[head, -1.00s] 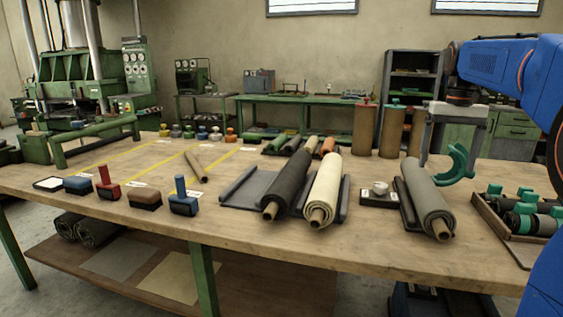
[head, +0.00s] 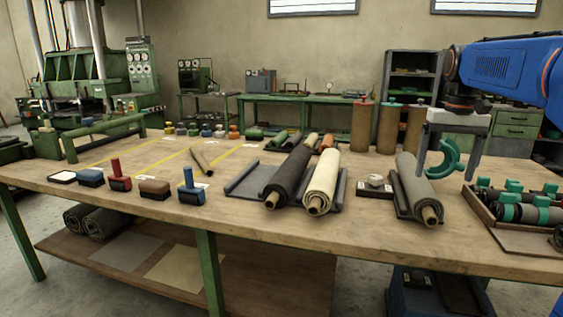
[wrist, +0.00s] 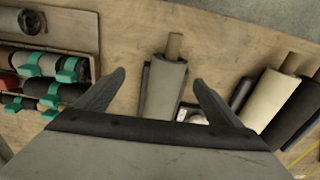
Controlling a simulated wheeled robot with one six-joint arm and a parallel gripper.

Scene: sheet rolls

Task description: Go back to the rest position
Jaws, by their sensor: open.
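My gripper (head: 447,174) hangs at the right of the head view, fingers down, over the right part of the workbench. In the wrist view its two fingers (wrist: 159,78) are spread wide with nothing between them. A grey roll on a dark cradle (head: 415,183) lies just left of it in the head view; in the wrist view the grey roll (wrist: 163,90) shows below, between the fingertips.
A wooden tray (head: 478,208) with teal-clipped rolls sits at the right. A cream roll (head: 322,182) and a black roll (head: 287,178) lie left of the grey one. Several stamp-like tools line the left front edge of the bench (head: 240,223). Brown upright cylinders (head: 362,127) stand behind.

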